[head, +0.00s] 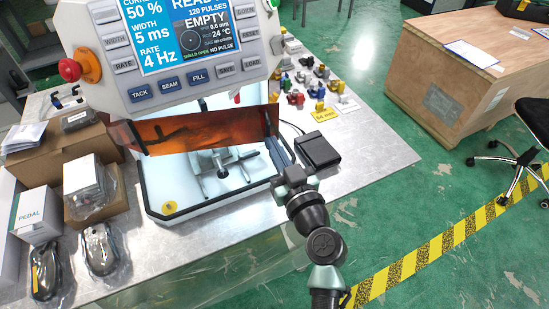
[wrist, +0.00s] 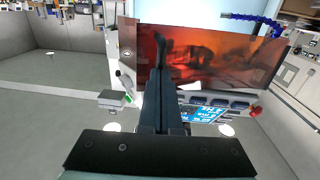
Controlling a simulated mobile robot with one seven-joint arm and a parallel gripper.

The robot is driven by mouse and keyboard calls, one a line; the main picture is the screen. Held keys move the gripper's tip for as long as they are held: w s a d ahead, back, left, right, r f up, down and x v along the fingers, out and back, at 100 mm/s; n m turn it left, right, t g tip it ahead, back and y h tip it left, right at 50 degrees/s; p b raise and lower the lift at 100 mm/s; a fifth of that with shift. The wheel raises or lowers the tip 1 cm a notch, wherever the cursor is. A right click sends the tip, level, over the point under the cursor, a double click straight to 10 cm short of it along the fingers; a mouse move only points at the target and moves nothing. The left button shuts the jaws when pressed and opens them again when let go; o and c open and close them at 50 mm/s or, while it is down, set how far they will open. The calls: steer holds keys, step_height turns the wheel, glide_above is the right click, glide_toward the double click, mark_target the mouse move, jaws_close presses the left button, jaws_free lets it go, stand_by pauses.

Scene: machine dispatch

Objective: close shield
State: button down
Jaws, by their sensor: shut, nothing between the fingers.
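The shield (head: 205,130) is an orange-brown see-through panel across the front of the welding machine (head: 152,200), just under its control panel. The white chamber shows open below it, with a metal fixture (head: 222,170) inside. The machine's screen reads "SHIELD OPEN". My gripper (head: 278,155) is at the right end of the shield in the head view. In the wrist view, the shield (wrist: 225,55) lies behind my shut, empty fingers (wrist: 160,42). I cannot tell whether the fingertips touch it.
The control panel (head: 185,88) overhangs the shield, with a red button (head: 70,70) at its left. A black box (head: 318,150) stands close right of my gripper. Boxes and bagged parts (head: 100,248) fill the bench's left side. Small coloured parts (head: 296,98) lie at the back right.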

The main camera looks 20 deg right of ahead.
mark_target(275, 125)
steer(key=w+d+y+b, duration=0.1)
steer(key=w+b, duration=0.1)
steer(key=b, duration=0.1)
steer(key=w+d+n+y+b, duration=0.1)
steer(key=w+b, duration=0.1)
steer(key=b, duration=0.1)
steer(key=w+n+y+b, duration=0.1)
steer(key=w+b, duration=0.2)
steer(key=shift+d+f, duration=0.3)
steer(key=shift+d, duration=0.1)
steer(key=shift+w+b, duration=0.25)
steer(key=shift+b, duration=0.05)
steer(key=shift+w+r, duration=0.1)
steer(key=shift+r, duration=0.4)
